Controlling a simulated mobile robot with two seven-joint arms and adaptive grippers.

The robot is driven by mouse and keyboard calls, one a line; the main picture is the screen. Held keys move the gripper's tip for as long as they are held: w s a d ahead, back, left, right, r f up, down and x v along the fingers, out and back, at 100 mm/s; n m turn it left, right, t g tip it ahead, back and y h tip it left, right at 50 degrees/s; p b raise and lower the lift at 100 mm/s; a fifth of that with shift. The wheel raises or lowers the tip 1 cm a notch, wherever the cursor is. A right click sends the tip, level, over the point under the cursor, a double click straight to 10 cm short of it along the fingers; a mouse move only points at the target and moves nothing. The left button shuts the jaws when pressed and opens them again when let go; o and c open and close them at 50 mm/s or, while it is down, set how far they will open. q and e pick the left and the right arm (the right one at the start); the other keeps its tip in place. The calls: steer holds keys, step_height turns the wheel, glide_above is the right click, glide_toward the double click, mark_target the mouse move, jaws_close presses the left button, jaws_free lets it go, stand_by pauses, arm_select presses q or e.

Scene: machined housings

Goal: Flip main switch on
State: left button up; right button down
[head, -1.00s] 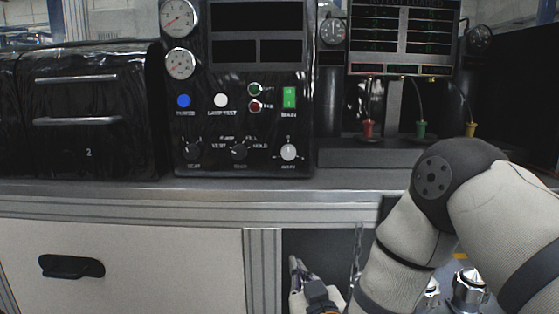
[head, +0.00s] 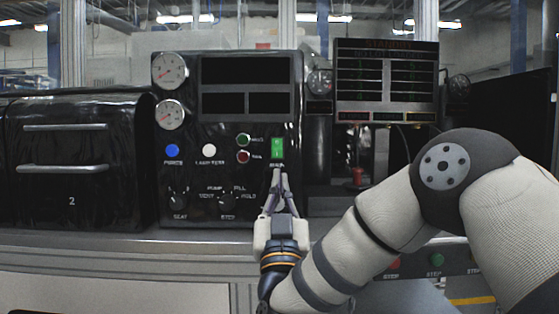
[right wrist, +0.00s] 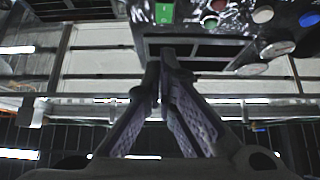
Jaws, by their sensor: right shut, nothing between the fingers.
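The main switch (head: 278,149) is a green rocker with a label under it, on the right side of the black control panel (head: 222,105). My right gripper (head: 280,173) is shut and empty, fingers pointing up, with its tips just below the switch in the head view. Its fingers cover part of the label and the panel below. In the right wrist view the switch (right wrist: 164,13) sits at the top edge, and the shut fingertips (right wrist: 168,52) appear apart from it. I cannot tell the switch's position. My left gripper is out of view.
Near the switch are green (head: 243,139) and red (head: 243,157) lamps, a white button (head: 209,150) and a blue button (head: 172,151). Knobs (head: 178,199) are lower. A display (head: 386,80) stands right and a black drawer unit (head: 68,165) left.

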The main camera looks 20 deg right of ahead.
glide_toward(280, 143)
step_height(280, 143, up, 3)
steer(key=w, duration=0.1)
steer(key=w+b, duration=0.1)
steer(key=shift+w+d+f, duration=0.3)
steer(key=shift+d, duration=0.05)
steer(key=shift+w+d, duration=0.1)
steer(key=shift+w, duration=0.35)
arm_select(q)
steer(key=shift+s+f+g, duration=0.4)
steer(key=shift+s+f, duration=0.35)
arm_select(e)
steer(key=shift+r, duration=0.2)
